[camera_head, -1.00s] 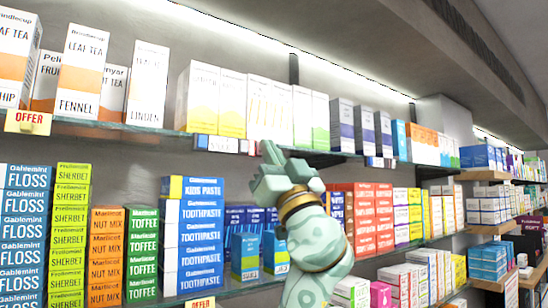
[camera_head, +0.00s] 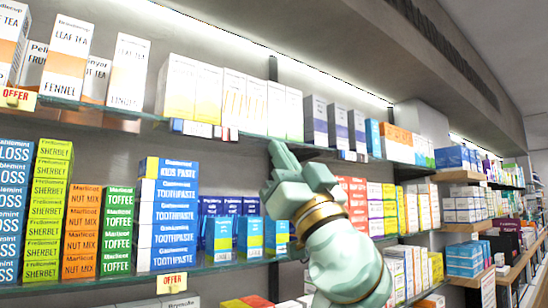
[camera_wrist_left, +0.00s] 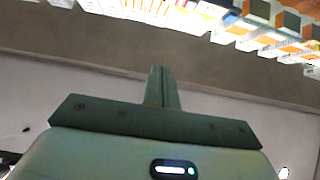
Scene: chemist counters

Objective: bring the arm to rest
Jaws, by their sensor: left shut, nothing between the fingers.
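My left gripper (camera_head: 276,158) is in front of the shelves in the head view, a pale green hand with a gold ring at the wrist. Its fingers point up and to the left. In the left wrist view the two fingers of the gripper (camera_wrist_left: 160,72) are together, with nothing between them. The arm (camera_head: 345,262) comes up from below and hides part of the middle shelf and its boxes. My right gripper is not in view.
The upper glass shelf (camera_head: 105,111) holds tea boxes and other cartons. The middle shelf holds stacked toothpaste boxes (camera_head: 174,212), sherbet boxes (camera_head: 47,210) and blue cartons (camera_head: 222,240). Wooden shelves (camera_head: 470,228) stand at the right. Yellow offer tags (camera_head: 171,283) hang on shelf edges.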

